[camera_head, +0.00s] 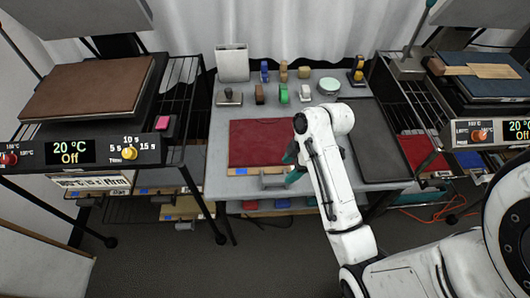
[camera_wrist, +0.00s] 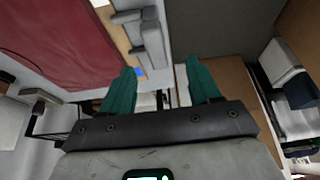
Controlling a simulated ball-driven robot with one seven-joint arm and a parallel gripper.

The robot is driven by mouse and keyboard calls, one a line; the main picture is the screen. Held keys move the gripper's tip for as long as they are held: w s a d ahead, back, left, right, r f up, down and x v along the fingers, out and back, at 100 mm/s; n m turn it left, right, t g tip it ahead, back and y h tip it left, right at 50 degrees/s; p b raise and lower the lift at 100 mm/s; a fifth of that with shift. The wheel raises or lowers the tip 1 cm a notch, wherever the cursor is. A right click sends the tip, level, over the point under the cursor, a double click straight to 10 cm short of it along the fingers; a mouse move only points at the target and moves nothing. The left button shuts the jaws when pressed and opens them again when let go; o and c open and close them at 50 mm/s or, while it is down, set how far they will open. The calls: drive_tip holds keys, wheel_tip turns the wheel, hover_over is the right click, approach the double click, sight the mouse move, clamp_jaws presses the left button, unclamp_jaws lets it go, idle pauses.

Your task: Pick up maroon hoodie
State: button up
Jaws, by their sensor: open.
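The maroon hoodie (camera_head: 257,140) appears as a flat maroon panel on the grey table, left of my arm. It also fills the upper left of the wrist view (camera_wrist: 62,42). A wooden strip with a grey handle (camera_head: 272,180) runs along its front edge; the handle (camera_wrist: 153,45) also shows in the wrist view. My gripper (camera_head: 292,167) is open, with teal fingers, near the panel's front right corner and handle. In the wrist view my gripper (camera_wrist: 160,80) has nothing between its fingers. My arm hides the table just right of the panel.
Stamps and small bottles (camera_head: 283,93) stand behind the hoodie, with a white box (camera_head: 232,64) at the back left. A dark flat panel (camera_head: 375,135) lies to the right. Heat presses stand left (camera_head: 90,90) and right. Another red item (camera_head: 420,152) sits on the right rack.

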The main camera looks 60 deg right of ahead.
sight(276, 178)
drive_tip(key=x, duration=0.4)
drive_tip(key=shift+w+p+x, duration=0.2)
drive_tip(key=shift+p+x, duration=0.05)
drive_tip(key=shift+x, duration=1.05)
drive_tip(key=shift+w+p+x, duration=0.25)
drive_tip(key=shift+x, duration=1.05)
drive_tip(key=shift+d+r, duration=0.1)
drive_tip(key=shift+r, duration=0.05)
clamp_jaws()
